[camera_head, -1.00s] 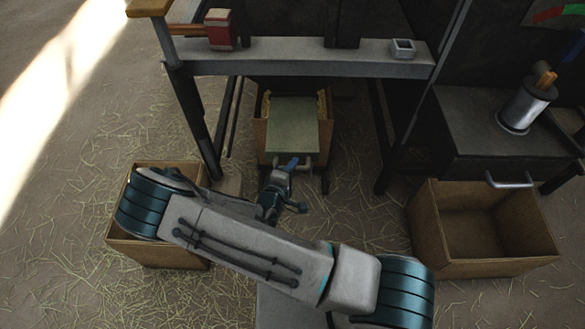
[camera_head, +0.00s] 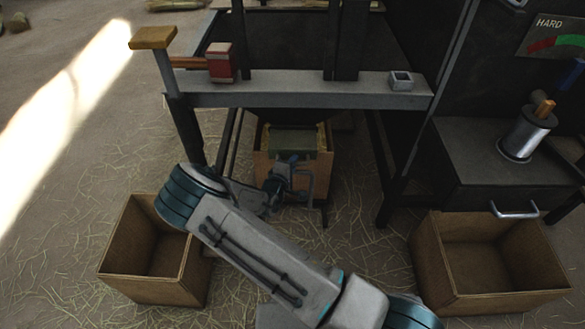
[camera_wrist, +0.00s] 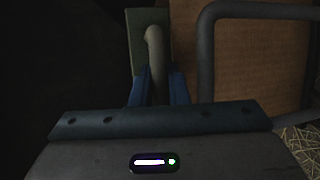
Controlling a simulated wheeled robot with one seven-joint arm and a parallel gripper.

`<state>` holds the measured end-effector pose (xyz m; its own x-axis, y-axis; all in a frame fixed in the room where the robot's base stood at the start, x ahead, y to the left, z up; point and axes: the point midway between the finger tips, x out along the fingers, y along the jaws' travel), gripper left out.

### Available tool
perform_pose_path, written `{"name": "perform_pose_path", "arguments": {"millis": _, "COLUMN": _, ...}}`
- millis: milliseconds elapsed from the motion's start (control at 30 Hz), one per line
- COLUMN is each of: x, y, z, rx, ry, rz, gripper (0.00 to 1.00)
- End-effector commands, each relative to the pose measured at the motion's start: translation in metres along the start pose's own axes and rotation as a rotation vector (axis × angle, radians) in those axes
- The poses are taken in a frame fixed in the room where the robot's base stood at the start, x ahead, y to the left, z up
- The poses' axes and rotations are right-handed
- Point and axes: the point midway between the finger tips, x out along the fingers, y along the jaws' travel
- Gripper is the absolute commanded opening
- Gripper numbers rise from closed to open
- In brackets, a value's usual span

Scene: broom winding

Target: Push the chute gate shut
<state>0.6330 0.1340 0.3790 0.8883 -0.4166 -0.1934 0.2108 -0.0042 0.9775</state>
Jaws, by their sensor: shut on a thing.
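The chute gate (camera_head: 292,141) is a flat green plate under the machine's front beam, above a wooden box. Only a short part of it shows in front of the dark machine. My gripper (camera_head: 290,162) is at the plate's near edge. In the wrist view, my blue fingers (camera_wrist: 158,92) are shut around the gate's grey rounded handle (camera_wrist: 155,50), with the green plate (camera_wrist: 146,20) behind it. How far the plate reaches under the machine is hidden.
The wooden box (camera_head: 322,170) below the gate has a grey bar handle (camera_wrist: 206,60) close to my gripper's right. Open boxes stand at left (camera_head: 187,275) and right (camera_head: 440,285). The beam (camera_head: 300,92) and dark legs frame the chute.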

Motion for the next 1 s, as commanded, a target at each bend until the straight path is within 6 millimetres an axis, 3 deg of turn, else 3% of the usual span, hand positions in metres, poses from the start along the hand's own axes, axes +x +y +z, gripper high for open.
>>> {"name": "perform_pose_path", "arguments": {"millis": 200, "x": 0.003, "y": 0.004, "z": -0.001, "rx": 0.003, "ry": 0.003, "rz": 0.007, "gripper": 0.0}}
{"name": "perform_pose_path", "arguments": {"millis": 233, "x": 0.004, "y": 0.004, "z": -0.001, "rx": 0.003, "ry": 0.003, "rz": 0.008, "gripper": 0.23}}
{"name": "perform_pose_path", "arguments": {"millis": 300, "x": 0.003, "y": 0.004, "z": -0.001, "rx": 0.003, "ry": 0.002, "rz": 0.008, "gripper": 0.36}}
{"name": "perform_pose_path", "arguments": {"millis": 733, "x": -0.006, "y": 0.007, "z": -0.002, "rx": 0.004, "ry": 0.004, "rz": 0.011, "gripper": 0.36}}
{"name": "perform_pose_path", "arguments": {"millis": 1000, "x": -0.062, "y": 0.006, "z": -0.003, "rx": -0.001, "ry": 0.009, "rz": 0.003, "gripper": 0.36}}
